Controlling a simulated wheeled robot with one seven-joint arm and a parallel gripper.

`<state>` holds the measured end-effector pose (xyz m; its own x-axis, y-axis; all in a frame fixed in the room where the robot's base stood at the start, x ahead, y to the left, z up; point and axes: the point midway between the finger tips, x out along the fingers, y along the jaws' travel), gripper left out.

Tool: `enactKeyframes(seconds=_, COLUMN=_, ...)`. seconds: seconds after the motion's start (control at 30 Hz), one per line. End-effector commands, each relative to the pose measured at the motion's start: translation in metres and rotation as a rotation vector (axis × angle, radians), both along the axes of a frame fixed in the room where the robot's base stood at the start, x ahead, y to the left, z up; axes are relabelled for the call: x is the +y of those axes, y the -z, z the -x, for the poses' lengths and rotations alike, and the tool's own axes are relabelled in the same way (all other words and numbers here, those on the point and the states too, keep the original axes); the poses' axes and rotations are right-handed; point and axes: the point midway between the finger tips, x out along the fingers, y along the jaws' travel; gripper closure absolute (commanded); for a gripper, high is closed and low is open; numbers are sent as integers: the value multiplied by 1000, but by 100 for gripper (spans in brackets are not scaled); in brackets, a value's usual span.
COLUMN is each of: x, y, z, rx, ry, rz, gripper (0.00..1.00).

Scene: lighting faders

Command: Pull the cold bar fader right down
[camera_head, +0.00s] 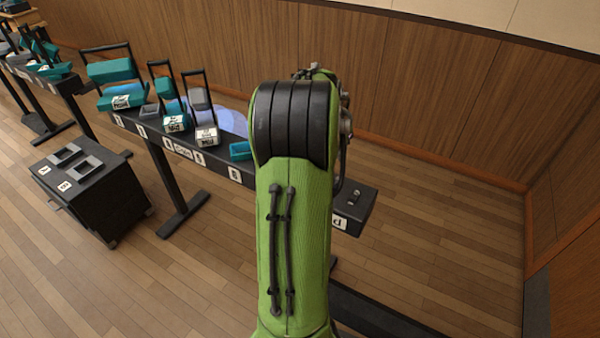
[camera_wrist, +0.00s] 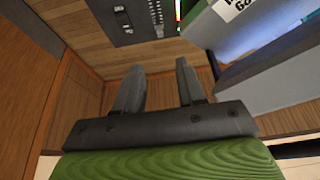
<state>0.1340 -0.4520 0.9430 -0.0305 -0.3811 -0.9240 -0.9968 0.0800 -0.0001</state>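I cannot make out which control is the cold bar fader. In the wrist view, a dark grey panel (camera_wrist: 138,30) at the top carries small dark controls, a row of pale marks and a thin lit strip. My gripper (camera_wrist: 159,68) is open and empty, its two dark fingers apart and pointing toward the panel's side of the picture. No contact with the panel shows. In the head view my green arm hides my gripper and the middle of a long black bar. A white label (camera_head: 340,222) ending in "d" is on the bar's right end.
A grey box-like thing with a white label (camera_wrist: 235,8) is close on the right in the wrist view. Teal and grey lamps (camera_head: 175,115) stand on the bar's left part. A black case (camera_head: 95,205) stands on the wooden floor. Open floor lies to the right.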

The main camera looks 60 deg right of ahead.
Motion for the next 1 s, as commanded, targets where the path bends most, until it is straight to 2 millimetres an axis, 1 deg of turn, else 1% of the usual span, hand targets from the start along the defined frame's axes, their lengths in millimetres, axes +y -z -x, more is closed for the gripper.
enactKeyframes(seconds=0.03, x=-4, y=1, z=5, rx=2, ry=14, rz=1, gripper=61)
enactKeyframes(seconds=0.17, x=-9, y=14, z=6, rx=3, ry=19, rz=-1, gripper=61)
enactKeyframes(seconds=0.27, x=-16, y=35, z=7, rx=3, ry=18, rz=-3, gripper=61)
enactKeyframes(seconds=0.5, x=-39, y=93, z=9, rx=2, ry=15, rz=-3, gripper=61)
enactKeyframes(seconds=0.6, x=-48, y=115, z=9, rx=1, ry=15, rz=-2, gripper=61)
enactKeyframes(seconds=0.7, x=-56, y=133, z=10, rx=1, ry=15, rz=-1, gripper=61)
enactKeyframes(seconds=0.83, x=-62, y=145, z=10, rx=1, ry=15, rz=0, gripper=61)
enactKeyframes(seconds=1.0, x=-64, y=148, z=10, rx=1, ry=14, rz=2, gripper=61)
